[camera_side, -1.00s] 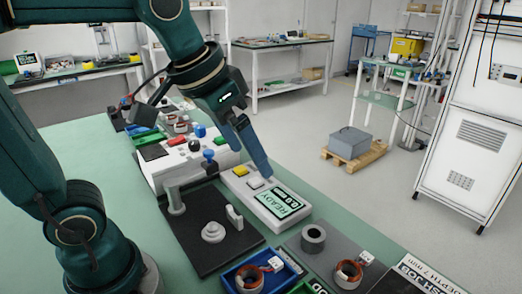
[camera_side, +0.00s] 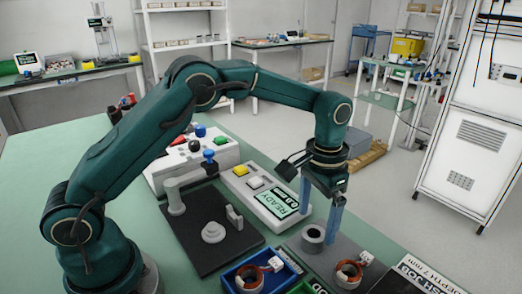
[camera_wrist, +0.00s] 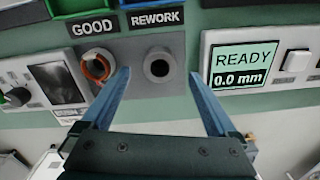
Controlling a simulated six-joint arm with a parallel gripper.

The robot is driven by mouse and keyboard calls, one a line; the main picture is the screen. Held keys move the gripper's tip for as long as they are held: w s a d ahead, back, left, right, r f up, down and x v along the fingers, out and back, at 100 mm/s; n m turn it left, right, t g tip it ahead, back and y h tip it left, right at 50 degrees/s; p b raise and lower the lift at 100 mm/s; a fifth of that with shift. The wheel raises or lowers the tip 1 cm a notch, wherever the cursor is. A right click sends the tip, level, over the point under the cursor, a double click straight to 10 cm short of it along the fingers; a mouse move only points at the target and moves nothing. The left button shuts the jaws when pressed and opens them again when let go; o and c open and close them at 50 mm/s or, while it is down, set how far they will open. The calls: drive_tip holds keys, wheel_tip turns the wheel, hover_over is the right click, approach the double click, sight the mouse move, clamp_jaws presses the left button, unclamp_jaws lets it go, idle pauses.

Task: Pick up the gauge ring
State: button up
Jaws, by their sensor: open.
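The gauge ring, a short grey cylinder with a dark bore, stands upright on a grey plate; it shows in the side view (camera_side: 313,238) and the wrist view (camera_wrist: 159,66). My gripper (camera_side: 318,226) is over it, pointing down, with blue fingers spread wide. In the wrist view my gripper (camera_wrist: 158,74) has the ring centred between its fingertips, with a gap on each side. The fingers do not touch it. How far the tips are above the plate is hard to tell.
A copper-wound stator (camera_side: 348,273) stands on the same plate (camera_wrist: 146,101) beside the ring. A blue tray (camera_side: 235,283) holds another stator. A tester with a READY display (camera_side: 280,204) lies just behind. A black fixture (camera_side: 205,255) with posts stands at left.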

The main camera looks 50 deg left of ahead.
sight(314, 232)
drive_tip(key=shift+f, duration=2.25)
clamp_jaws()
